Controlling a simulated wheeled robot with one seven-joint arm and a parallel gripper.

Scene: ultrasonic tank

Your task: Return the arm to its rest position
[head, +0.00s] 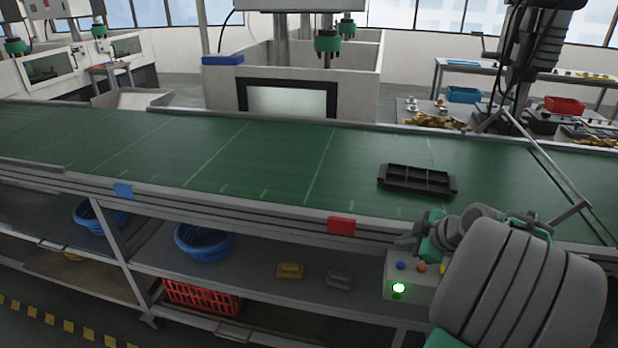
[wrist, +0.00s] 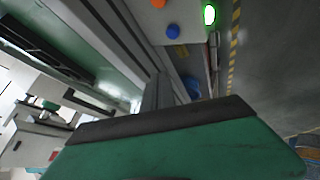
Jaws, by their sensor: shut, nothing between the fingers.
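My arm (head: 520,280) reaches in from the lower right of the head view, bulky and grey with green parts. My gripper (head: 406,242) is shut and empty, close to the front edge of the conveyor and just above a pale control box (head: 408,268). In the wrist view, the gripper's closed fingers (wrist: 165,92) show beyond the dark and green body of the wrist. The box has a blue button, an orange button and a lit green lamp (head: 398,288). The lamp also shows in the wrist view (wrist: 209,15). I cannot tell whether the fingertips touch anything.
A green conveyor (head: 260,165) runs across the view, with a black divided tray (head: 417,180) on it. A red tag (head: 341,225) and a blue tag (head: 123,190) mark its front rail. Blue bins (head: 205,243) and a red crate (head: 202,298) sit on shelves below.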

